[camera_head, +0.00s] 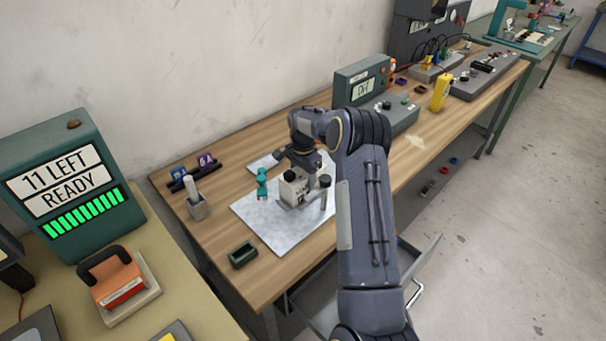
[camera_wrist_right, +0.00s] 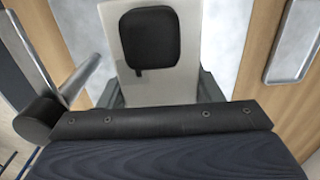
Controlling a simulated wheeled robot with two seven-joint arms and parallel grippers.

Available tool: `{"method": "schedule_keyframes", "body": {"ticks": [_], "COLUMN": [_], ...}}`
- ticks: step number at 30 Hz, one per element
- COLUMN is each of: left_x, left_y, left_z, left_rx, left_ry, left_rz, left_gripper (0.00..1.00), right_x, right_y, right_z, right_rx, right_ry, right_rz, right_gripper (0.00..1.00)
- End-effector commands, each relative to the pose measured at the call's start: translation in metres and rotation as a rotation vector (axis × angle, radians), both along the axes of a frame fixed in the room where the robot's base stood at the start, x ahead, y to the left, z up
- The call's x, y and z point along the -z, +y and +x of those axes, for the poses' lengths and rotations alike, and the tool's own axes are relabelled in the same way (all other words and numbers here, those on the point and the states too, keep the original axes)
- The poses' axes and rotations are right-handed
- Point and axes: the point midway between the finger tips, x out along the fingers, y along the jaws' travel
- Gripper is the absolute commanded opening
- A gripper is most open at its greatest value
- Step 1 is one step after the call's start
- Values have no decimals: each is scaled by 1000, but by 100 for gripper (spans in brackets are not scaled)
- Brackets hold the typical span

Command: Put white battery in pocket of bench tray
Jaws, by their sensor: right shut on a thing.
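My right gripper (camera_head: 301,168) is over the pale mat on the wooden bench, shut on a pale block (camera_head: 293,190). The right wrist view shows the pale block (camera_wrist_right: 125,40), with a black rounded pad, between my dark jaws (camera_wrist_right: 158,88). I cannot tell whether this block is the white battery; no other thing is clearly the battery. A small dark green tray (camera_head: 243,263) with an open pocket sits at the bench's front left, apart from the gripper. I cannot be sure it is the bench tray. My left gripper is out of view.
The grey-white mat (camera_head: 277,235) lies under the gripper. A teal stand (camera_head: 262,184), a grey holder (camera_head: 199,210) and purple-marked parts (camera_head: 206,161) are left of it. A metered device (camera_head: 362,88) and yellow tool (camera_head: 440,92) stand behind right. Wood left of the mat is partly clear.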

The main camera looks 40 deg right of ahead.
Motion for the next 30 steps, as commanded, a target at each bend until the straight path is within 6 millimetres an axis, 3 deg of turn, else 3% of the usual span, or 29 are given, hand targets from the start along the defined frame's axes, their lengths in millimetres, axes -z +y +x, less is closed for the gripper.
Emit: {"method": "schedule_keyframes", "body": {"ticks": [1,2,6,14,19,30], "left_x": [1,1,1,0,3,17], "left_y": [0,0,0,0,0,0], "left_z": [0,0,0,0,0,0], "left_rx": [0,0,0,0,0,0], "left_ry": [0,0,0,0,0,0], "left_rz": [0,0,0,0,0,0], "left_gripper": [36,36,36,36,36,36], "right_x": [-3,1,1,0,-10,-85], "right_y": [-1,0,0,0,0,0], "right_z": [2,0,0,0,1,1], "right_rx": [1,0,0,0,0,0], "right_ry": [-10,0,0,0,-2,-3], "right_rz": [-4,0,0,0,-2,-2], "right_gripper": [0,62,80,81,81,81]}}
